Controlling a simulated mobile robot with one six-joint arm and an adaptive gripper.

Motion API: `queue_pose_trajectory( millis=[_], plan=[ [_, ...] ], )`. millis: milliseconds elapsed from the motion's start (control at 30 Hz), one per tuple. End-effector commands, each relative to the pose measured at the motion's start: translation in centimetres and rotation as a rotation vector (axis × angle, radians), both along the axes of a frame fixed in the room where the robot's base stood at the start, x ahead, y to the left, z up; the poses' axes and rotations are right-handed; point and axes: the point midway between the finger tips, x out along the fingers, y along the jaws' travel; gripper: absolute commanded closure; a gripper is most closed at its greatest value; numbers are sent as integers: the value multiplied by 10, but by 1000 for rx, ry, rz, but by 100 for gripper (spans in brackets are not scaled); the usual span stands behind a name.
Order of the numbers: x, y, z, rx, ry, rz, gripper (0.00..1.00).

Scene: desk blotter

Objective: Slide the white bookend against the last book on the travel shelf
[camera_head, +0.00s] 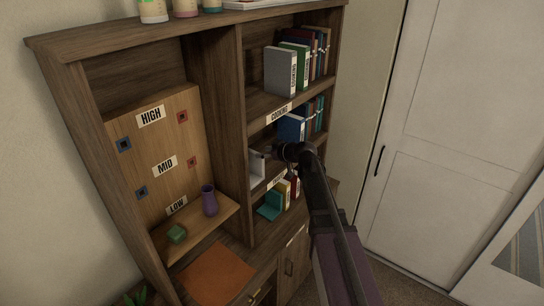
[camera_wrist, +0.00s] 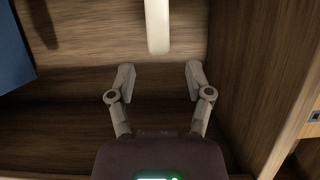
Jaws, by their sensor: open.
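The white bookend (camera_head: 257,166) stands on the middle right-hand shelf, beside the left divider. Blue books (camera_head: 291,128) stand to its right, with a gap between. In the wrist view a white upright plate (camera_wrist: 157,25), which looks like the bookend, lies just beyond my gripper (camera_wrist: 160,72). My gripper is open, with its fingertips apart and nothing between them. The plate is roughly in line with the finger gap. A blue book (camera_wrist: 14,50) shows at the left edge there. In the head view my arm hides part of this shelf and its label (camera_head: 277,180).
The upper shelf holds a grey book (camera_head: 280,70) and others, above a COOKING label (camera_head: 279,113). A wooden side panel (camera_wrist: 264,75) stands close on the right in the wrist view.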

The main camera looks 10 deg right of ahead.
Motion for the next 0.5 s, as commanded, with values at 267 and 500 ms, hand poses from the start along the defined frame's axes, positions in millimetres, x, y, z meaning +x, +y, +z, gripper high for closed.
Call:
queue_pose_trajectory(
  millis=[267, 500],
  plan=[
    [26, 25, -17, 1, 0, 1, 34],
    [38, 37, -22, 0, 0, 0, 34]
  ],
)
